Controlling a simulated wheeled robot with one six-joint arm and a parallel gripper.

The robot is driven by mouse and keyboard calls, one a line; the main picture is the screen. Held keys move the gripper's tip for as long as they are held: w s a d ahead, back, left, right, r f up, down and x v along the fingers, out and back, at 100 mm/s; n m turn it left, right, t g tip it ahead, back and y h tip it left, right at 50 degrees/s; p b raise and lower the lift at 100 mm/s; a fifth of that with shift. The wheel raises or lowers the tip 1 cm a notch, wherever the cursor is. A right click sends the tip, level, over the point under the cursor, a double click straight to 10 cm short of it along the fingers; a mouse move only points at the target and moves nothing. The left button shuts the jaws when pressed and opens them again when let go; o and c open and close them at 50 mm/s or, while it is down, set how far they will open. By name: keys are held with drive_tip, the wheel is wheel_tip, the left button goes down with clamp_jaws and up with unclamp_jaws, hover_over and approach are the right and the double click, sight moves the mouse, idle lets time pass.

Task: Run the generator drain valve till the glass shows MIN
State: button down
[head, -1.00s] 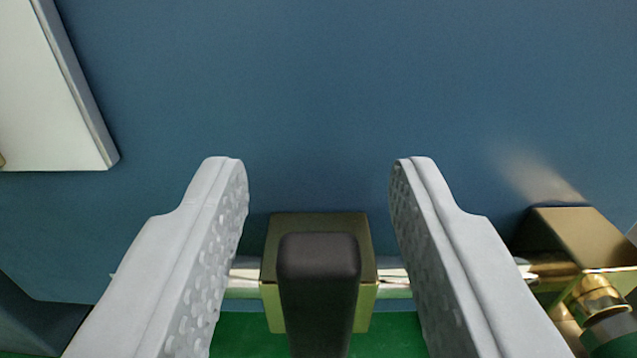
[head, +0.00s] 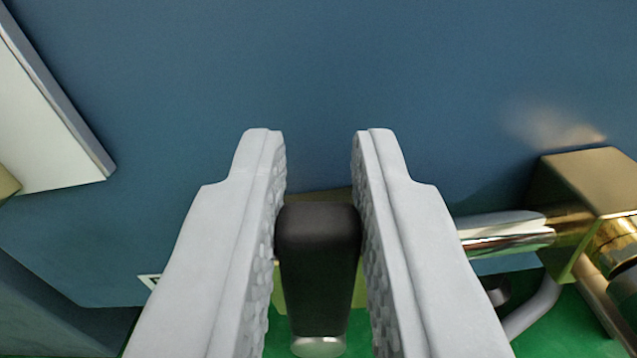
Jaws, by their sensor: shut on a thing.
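The valve's black lever handle (head: 318,262) stands between the fingers of my gripper (head: 319,215), in the lower middle of the head view. Both white textured fingers press on its sides, so my gripper is shut on it. A silvery end (head: 318,346) shows at the bottom of the handle. The brass valve body (head: 322,194) is mostly hidden behind the handle and fingers. A shiny pipe (head: 505,232) runs from behind the right finger to the right. No glass or MIN mark can be made out in this view.
A brass block with a round fitting (head: 590,195) stands at the right, with a grey bent tube (head: 535,310) below it. A white panel (head: 45,120) sits at the upper left on the blue wall (head: 330,70). A green surface (head: 560,335) lies below.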

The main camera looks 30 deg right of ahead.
drive_tip(key=shift+s+d+f+m, duration=0.15)
drive_tip(key=shift+s+d+m, duration=0.15)
drive_tip(key=shift+m, duration=0.4)
drive_tip(key=shift+s+d+f+m, duration=0.15)
drive_tip(key=shift+d+m, duration=0.2)
drive_tip(key=shift+m, duration=0.35)
drive_tip(key=shift+s+d+f+m, duration=0.15)
drive_tip(key=shift+s+d+m, duration=0.15)
drive_tip(key=shift+m, duration=0.4)
drive_tip(key=c, duration=1.3)
unclamp_jaws()
drive_tip(key=v, duration=1.7)
drive_tip(key=shift+s+a, duration=0.1)
drive_tip(key=shift+s, duration=0.05)
